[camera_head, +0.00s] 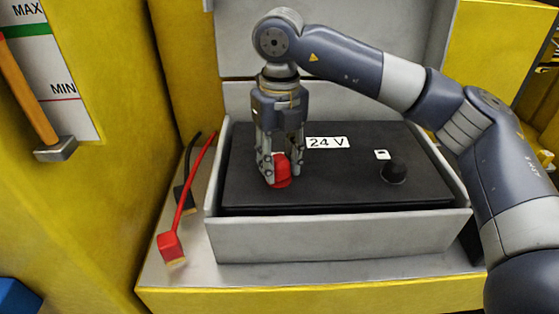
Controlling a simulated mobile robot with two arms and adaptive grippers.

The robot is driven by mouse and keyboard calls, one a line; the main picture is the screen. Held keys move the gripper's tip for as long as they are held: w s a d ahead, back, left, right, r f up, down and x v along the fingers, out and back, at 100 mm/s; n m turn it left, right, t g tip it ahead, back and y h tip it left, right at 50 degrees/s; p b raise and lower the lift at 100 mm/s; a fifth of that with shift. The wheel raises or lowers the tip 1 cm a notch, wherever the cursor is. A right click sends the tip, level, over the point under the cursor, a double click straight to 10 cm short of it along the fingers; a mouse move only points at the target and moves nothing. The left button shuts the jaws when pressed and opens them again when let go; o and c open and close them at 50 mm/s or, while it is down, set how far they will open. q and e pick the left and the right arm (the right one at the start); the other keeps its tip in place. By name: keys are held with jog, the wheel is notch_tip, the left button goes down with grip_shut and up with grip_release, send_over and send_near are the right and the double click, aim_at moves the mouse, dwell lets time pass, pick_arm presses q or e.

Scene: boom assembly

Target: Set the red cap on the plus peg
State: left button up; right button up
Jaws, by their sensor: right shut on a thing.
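My right gripper (280,172) points down over the left part of the black battery (330,190). It is shut on the red cap (282,173), which sits low between its fingers at the battery's top. The plus peg is not visible; the cap and fingers cover that spot, so I cannot tell whether the cap is seated on it. The battery has a "24 V" label. My left gripper is not in view.
A black cap (394,172) stands on the battery's right side by a small white label. A grey tray (340,237) surrounds the battery. A red cable with a red connector (171,246) and a black cable hang left.

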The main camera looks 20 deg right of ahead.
jog(key=shift+f+b, duration=0.8)
jog(key=shift+f, duration=0.05)
dwell(0.3)
jog(key=o, duration=1.2)
jog(key=shift+c, duration=0.2)
notch_tip(320, 180, up, 12)
jog(key=shift+f, duration=0.1)
